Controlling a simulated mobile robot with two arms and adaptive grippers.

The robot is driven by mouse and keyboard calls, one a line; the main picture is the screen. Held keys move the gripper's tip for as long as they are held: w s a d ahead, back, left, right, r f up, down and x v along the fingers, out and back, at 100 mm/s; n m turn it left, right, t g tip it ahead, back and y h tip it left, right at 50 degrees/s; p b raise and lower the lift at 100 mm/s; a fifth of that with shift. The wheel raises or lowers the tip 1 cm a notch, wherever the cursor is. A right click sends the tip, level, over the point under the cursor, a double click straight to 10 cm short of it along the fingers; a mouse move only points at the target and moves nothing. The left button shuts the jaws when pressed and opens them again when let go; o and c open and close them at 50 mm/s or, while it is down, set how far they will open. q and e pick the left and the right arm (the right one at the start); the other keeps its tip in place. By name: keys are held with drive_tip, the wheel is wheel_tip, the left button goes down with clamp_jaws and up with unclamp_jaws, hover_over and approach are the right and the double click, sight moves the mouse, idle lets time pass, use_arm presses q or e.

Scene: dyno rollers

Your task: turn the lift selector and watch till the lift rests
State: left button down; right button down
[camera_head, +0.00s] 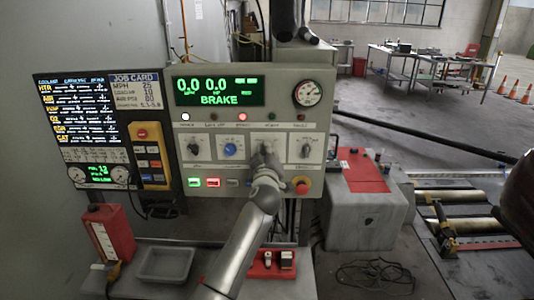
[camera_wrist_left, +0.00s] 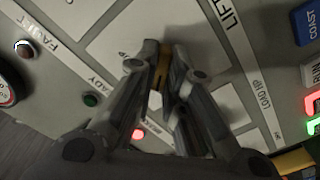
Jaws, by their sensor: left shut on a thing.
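The control panel (camera_head: 215,170) stands in front of me with a row of selector knobs and a green readout (camera_head: 219,91) showing 0.0, 0.0 and BRAKE. My left gripper (camera_head: 267,158) is at the third knob from the left. In the left wrist view my left gripper (camera_wrist_left: 165,68) is shut on a small selector with a yellowish part (camera_wrist_left: 163,72); the fingers hide most of it. A LIFT label (camera_wrist_left: 226,18) is beside it. A red lamp (camera_head: 242,117) is lit; the green lamp (camera_wrist_left: 91,100) looks dim. My right gripper is not in view.
Below are a grey tray (camera_head: 165,264) and a red can (camera_head: 108,232). Rollers (camera_head: 460,197) lie at the right, beside a red-topped grey box (camera_head: 367,215). A cable lies on the floor.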

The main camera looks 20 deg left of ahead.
use_arm(q)
drive_tip(key=shift+m, duration=0.4)
drive_tip(key=shift+w+d+r+m+b, duration=0.1)
drive_tip(key=shift+m+b, duration=0.1)
drive_tip(key=shift+m, duration=2.3)
drive_tip(key=shift+d+f+m+b, duration=0.1)
drive_tip(key=shift+m+b, duration=0.05)
drive_tip(key=shift+m, duration=2.35)
drive_tip(key=shift+w+d+r+m+b, duration=0.1)
drive_tip(key=shift+m+b, duration=0.1)
drive_tip(key=shift+m, duration=2.3)
drive_tip(key=c, duration=1.5)
unclamp_jaws()
drive_tip(key=v, duration=1.2)
